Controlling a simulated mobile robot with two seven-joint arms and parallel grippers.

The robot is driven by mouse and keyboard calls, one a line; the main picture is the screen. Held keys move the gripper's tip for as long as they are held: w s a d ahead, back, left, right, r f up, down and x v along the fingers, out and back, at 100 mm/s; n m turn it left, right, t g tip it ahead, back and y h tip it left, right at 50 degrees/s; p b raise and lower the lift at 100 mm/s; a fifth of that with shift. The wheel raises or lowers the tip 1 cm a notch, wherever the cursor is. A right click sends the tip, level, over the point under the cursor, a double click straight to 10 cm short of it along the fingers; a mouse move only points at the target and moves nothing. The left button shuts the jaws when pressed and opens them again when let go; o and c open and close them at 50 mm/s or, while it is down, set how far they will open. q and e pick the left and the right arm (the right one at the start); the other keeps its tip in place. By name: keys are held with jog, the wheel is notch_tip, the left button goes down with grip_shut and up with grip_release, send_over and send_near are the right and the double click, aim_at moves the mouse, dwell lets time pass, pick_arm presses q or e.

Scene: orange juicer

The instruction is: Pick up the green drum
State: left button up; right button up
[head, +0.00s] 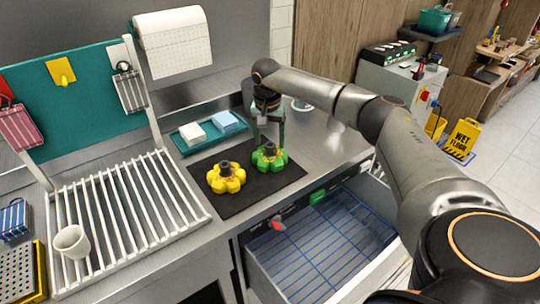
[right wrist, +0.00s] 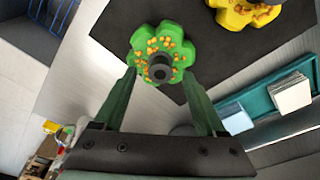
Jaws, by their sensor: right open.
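The green drum (head: 269,157) is a lobed, flower-shaped piece with a dark central knob, standing on a black mat (head: 236,204) on the steel counter. It also shows in the right wrist view (right wrist: 143,49), with orange bits on its top around the knob. My right gripper (head: 268,133) is open just above and behind the drum, pointing down. In the right wrist view its two green fingers stand apart, with the drum beyond and between their tips; I see no contact. My left gripper is not in view.
A similar yellow drum (head: 226,178) stands left of the green one on the mat. A teal tray (head: 186,150) with cloths lies behind. A white rack (head: 181,187) with a cup (head: 71,242) is at left. An open drawer (head: 290,283) with a blue grid is below the counter.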

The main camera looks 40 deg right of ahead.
notch_tip(320, 180, down, 2)
jog(key=shift+w+d+f, duration=0.1)
jog(key=shift+d, duration=0.05)
grip_shut()
dwell(0.6)
dwell(0.8)
